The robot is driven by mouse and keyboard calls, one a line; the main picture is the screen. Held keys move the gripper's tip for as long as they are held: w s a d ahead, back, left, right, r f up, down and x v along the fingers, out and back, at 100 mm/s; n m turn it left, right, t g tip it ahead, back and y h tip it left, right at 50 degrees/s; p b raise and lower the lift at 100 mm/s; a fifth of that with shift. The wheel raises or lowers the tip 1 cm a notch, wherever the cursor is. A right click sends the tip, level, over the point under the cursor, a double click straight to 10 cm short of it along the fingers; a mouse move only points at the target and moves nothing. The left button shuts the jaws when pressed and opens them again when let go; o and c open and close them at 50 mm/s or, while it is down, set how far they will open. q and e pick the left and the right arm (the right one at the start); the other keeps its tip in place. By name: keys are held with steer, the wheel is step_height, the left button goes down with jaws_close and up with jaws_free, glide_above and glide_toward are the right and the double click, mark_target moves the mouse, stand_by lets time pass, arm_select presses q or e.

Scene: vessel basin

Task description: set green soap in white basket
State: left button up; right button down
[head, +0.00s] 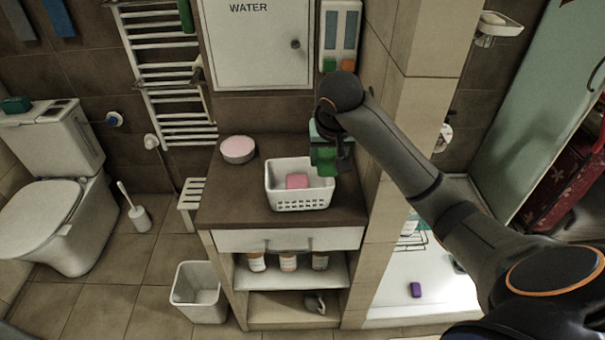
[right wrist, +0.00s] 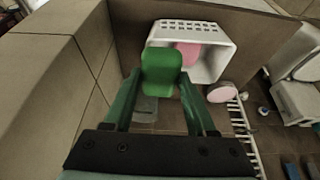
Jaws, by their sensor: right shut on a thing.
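The white basket (head: 302,204) stands on the dark counter top, with a pink soap (head: 297,181) inside it. The basket (right wrist: 219,50) also shows in the right wrist view, with the pink soap (right wrist: 187,54) in it. My right gripper (head: 327,158) is above the basket's back right side. It is shut on the green soap (right wrist: 161,68), which sits between the fingertips. In the head view the soap is partly covered by the gripper and hard to tell from its fingers. The soap is held above the basket's rim, apart from its floor. My left gripper is not in view.
A round container with a pink top (head: 238,150) stands on the counter (head: 236,197) left of the basket. A tiled wall (head: 387,150) rises close to the right of the counter. A white cabinet (head: 258,50) hangs behind. The counter's left front is clear.

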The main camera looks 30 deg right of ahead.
glide_above(303, 181)
steer(key=s, duration=0.2)
steer(key=f, duration=0.4)
steer(key=a+f, duration=0.1)
steer(key=f, duration=0.2)
steer(key=shift+w+f, duration=0.1)
steer(key=shift+w, duration=0.1)
steer(key=shift+w+f, duration=0.15)
steer(key=shift+f, duration=1.5)
steer(key=shift+f, duration=0.45)
steer(key=shift+c, duration=1)
jaws_free()
